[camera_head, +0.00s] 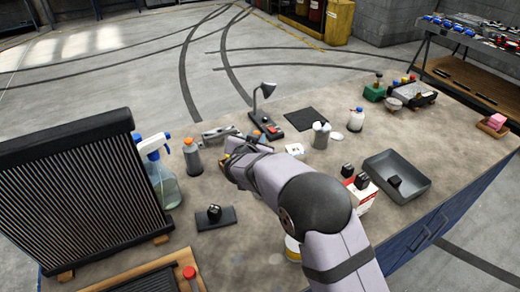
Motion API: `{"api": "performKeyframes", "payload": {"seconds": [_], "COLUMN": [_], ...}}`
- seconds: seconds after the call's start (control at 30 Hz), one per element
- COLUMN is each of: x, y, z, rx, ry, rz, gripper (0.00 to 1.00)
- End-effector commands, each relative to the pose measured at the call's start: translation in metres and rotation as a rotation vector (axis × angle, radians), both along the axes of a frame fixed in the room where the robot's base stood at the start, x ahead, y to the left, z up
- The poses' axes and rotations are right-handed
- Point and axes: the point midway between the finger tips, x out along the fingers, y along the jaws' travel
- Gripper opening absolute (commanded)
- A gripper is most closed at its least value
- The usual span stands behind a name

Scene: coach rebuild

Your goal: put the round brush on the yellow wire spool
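My arm reaches from the bottom right up to the middle of the bench. My gripper (229,158) is at its far end, low over the bench near a grey bottle with an orange cap (192,157). Its fingers are small and mostly hidden by my own wrist, so I cannot tell whether they are open or hold anything. A round white and yellow thing (292,249), possibly the yellow wire spool, shows partly from behind my forearm, near the front of the bench. I cannot make out the round brush for certain.
A large black radiator (75,190) and a spray bottle (160,172) stand at left. A black round item (214,212) sits on a dark pad (229,219). A lamp (264,115) stands behind my gripper. A grey tray (412,183) and a white-red box (359,197) are at right.

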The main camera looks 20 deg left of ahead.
Motion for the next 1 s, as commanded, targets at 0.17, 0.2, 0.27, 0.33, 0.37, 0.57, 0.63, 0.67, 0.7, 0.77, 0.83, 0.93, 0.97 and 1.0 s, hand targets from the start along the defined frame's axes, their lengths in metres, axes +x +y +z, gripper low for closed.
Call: {"api": "performKeyframes", "payload": {"seconds": [0.17,0.2,0.27,0.33,0.37,0.57,0.63,0.67,0.7,0.77,0.83,0.93,0.97,1.0], "x": [-0.001,-0.003,-0.007,-0.013,-0.016,-0.042,-0.055,-0.061,-0.072,-0.090,-0.115,-0.152,-0.162,-0.174], "y": [0.002,0.005,0.011,0.020,0.026,0.065,0.079,0.085,0.092,0.100,0.106,0.106,0.103,0.097], "z": [0.000,0.000,-0.001,0.003,0.007,0.061,0.087,0.098,0.113,0.133,0.154,0.171,0.174,0.176], "rx": [-0.001,0.000,0.000,0.001,0.002,0.009,0.011,0.012,0.011,0.011,0.008,0.003,0.000,0.000], "ry": [-0.001,0.000,0.000,-0.003,-0.003,-0.007,-0.007,-0.007,-0.006,-0.006,-0.006,-0.003,-0.003,-0.003], "rz": [0.003,0.008,0.018,0.034,0.043,0.109,0.135,0.149,0.167,0.197,0.230,0.263,0.266,0.264], "gripper": [0.00,0.00,0.00,0.00,0.00,0.00,0.00,0.00,0.00,0.00,0.00,0.00,0.00,0.00]}}
